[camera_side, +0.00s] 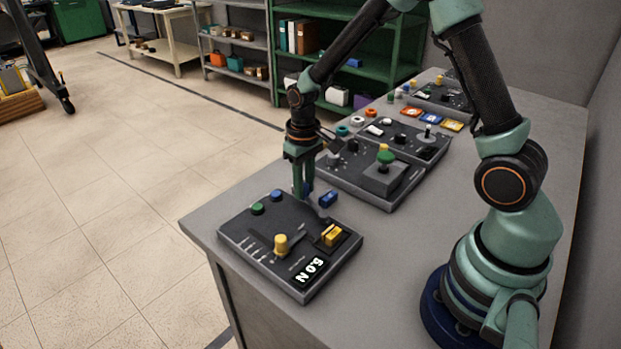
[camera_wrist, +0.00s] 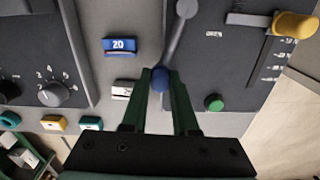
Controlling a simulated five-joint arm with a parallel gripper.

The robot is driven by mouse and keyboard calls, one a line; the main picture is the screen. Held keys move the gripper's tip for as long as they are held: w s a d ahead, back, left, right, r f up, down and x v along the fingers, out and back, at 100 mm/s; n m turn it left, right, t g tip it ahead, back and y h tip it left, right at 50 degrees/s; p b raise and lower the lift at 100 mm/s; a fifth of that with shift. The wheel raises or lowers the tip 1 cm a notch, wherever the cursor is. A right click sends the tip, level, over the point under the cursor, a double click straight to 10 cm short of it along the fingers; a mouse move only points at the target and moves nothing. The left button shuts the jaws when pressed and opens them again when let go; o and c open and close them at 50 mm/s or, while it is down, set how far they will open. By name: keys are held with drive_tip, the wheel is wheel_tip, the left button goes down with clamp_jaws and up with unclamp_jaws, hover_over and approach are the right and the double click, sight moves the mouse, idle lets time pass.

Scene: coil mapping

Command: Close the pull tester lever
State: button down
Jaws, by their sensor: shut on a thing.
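The pull tester (camera_side: 262,262) is the dark panel at the front of the bench, with a display reading 5.0 N. In the wrist view a grey lever (camera_wrist: 177,32) runs from a round pivot at the top down to a blue knob (camera_wrist: 161,80). My gripper (camera_wrist: 161,84) is shut on this blue knob, one green finger on each side. In the side view my gripper (camera_side: 304,193) points down at the tester's far edge. The lever cannot be made out clearly there.
A blue block (camera_wrist: 121,46) marked 20 lies beside the tester. The tester also carries a green button (camera_wrist: 214,103), a yellow slider knob (camera_wrist: 297,24) and a yellow block (camera_side: 331,235). Another panel (camera_side: 364,174) with a green-topped knob stands behind.

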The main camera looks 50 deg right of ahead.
drive_tip(key=shift+d, duration=0.1)
drive_tip(key=c, duration=0.7)
unclamp_jaws()
drive_tip(key=shift+r, duration=0.15)
wheel_tip(320, 180, up, 12)
drive_tip(key=shift+f, duration=0.1)
idle(0.4)
